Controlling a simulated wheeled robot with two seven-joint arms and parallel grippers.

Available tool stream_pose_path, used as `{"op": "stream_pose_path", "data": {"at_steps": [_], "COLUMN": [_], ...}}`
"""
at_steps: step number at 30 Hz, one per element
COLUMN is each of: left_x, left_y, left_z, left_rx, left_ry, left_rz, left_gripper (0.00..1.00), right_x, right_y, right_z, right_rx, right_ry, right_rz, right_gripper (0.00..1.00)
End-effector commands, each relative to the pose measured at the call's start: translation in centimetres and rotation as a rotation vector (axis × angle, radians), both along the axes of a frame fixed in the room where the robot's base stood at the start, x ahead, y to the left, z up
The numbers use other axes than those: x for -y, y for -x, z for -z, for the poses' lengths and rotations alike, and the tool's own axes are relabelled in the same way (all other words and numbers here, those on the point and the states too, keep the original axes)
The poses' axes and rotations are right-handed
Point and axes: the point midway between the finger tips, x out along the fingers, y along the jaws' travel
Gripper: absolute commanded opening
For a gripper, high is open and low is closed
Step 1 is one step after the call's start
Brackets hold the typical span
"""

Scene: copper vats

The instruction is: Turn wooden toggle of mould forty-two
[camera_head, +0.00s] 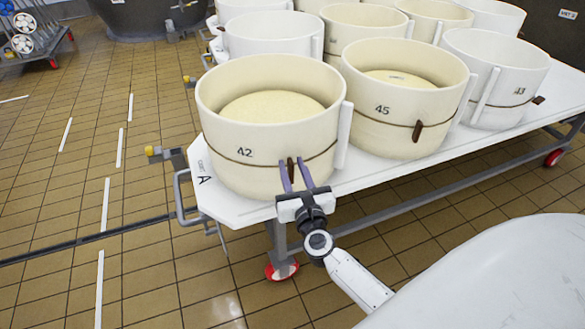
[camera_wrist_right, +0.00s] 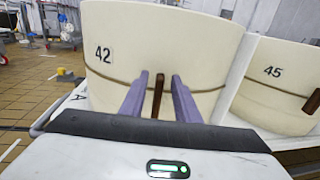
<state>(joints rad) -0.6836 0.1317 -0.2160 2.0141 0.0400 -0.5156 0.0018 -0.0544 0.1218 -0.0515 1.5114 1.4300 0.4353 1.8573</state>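Mould 42 (camera_head: 230,180) is a cream round tub with a pale cheese inside, at the near left corner of the white table. A dark cord runs round it, and its brown wooden toggle (camera_head: 291,172) hangs upright at the front. In the right wrist view the toggle (camera_wrist_right: 158,95) shows between the two purple fingers. My right gripper (camera_head: 295,174) is open, with one finger on each side of the toggle. A gap shows on both sides in the wrist view; whether either finger touches it I cannot tell. My left gripper is not in view.
Mould 45 (camera_head: 385,128) stands close to the right with its own toggle (camera_head: 418,131). Mould 43 (camera_head: 482,105) is further right, with more moulds behind. The white table (camera_head: 357,182) has a metal frame and red wheels (camera_head: 281,270). The tiled floor (camera_head: 60,200) at left is mostly clear.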

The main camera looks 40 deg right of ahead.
Motion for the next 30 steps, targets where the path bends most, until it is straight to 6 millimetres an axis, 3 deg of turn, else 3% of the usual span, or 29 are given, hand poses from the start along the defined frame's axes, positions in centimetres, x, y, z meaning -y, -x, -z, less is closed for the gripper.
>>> {"op": "stream_pose_path", "data": {"at_steps": [3, 8, 20, 30], "left_x": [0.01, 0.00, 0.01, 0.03], "left_y": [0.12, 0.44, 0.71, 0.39], "left_z": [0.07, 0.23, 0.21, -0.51], "left_rx": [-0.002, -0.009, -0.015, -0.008], "left_ry": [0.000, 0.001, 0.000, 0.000], "left_rz": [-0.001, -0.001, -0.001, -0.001], "left_gripper": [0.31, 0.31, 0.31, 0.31], "right_x": [-0.01, -0.01, -0.17, -0.81], "right_y": [0.02, 0.04, 0.01, -0.22], "right_z": [-0.01, -0.01, -0.04, 0.06], "right_rx": [0.000, 0.000, -0.017, -0.105], "right_ry": [0.001, 0.001, 0.044, 0.261], "right_rz": [0.000, 0.000, 0.001, 0.001], "right_gripper": [0.26, 0.00, 0.00, 0.00]}}
